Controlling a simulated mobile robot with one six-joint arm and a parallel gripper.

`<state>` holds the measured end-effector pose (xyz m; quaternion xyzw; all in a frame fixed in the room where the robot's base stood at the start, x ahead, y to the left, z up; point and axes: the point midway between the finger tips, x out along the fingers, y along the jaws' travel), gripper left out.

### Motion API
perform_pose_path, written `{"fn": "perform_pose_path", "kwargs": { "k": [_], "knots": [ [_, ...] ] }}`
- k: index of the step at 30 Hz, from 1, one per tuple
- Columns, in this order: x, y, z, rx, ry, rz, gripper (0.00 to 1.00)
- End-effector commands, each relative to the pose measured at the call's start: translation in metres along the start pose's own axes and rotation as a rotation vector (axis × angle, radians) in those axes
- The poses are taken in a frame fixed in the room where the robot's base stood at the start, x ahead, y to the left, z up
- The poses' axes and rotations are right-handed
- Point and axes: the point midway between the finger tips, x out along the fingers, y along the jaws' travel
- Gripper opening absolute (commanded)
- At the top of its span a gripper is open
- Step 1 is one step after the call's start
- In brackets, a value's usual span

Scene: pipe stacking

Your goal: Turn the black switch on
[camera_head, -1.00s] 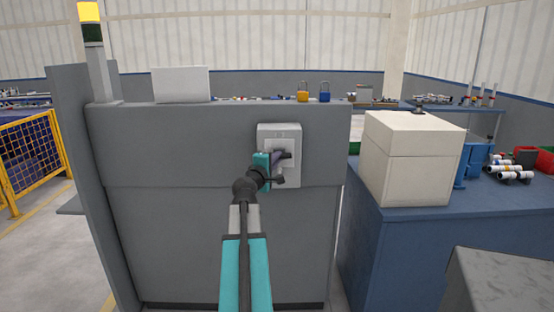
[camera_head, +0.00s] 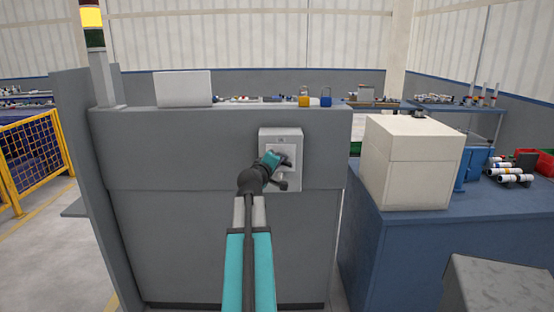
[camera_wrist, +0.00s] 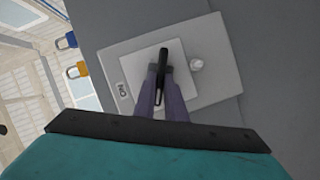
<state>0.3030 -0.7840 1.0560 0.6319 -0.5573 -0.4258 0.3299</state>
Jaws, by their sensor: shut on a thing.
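The black switch (camera_wrist: 164,62) is a dark lever on a light grey switch box in the wrist view. The switch box (camera_head: 294,136) is mounted on the front of a grey cabinet in the head view. My gripper (camera_wrist: 162,80) is shut on the black switch, with a finger on each side of its lever. In the wrist view the lever lies close to the long line of the fingers. In the head view my gripper (camera_head: 284,160) and wrist cover most of the switch.
A small pale knob (camera_wrist: 196,64) sits beside the switch plate. A yellow padlock (camera_head: 304,100) and a blue padlock (camera_head: 326,100) are on top of the cabinet (camera_head: 220,150). A white box (camera_head: 412,165) stands on the blue bench (camera_head: 390,250) to the right.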

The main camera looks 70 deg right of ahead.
Motion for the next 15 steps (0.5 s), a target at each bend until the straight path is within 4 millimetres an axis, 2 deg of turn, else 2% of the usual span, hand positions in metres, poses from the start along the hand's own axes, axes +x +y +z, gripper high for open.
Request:
{"fn": "perform_pose_path", "kwargs": {
  "k": [15],
  "knots": [
    [-0.001, 0.0018, 0.0033, 0.438, -0.01, -0.188, 0.0]
  ]
}}
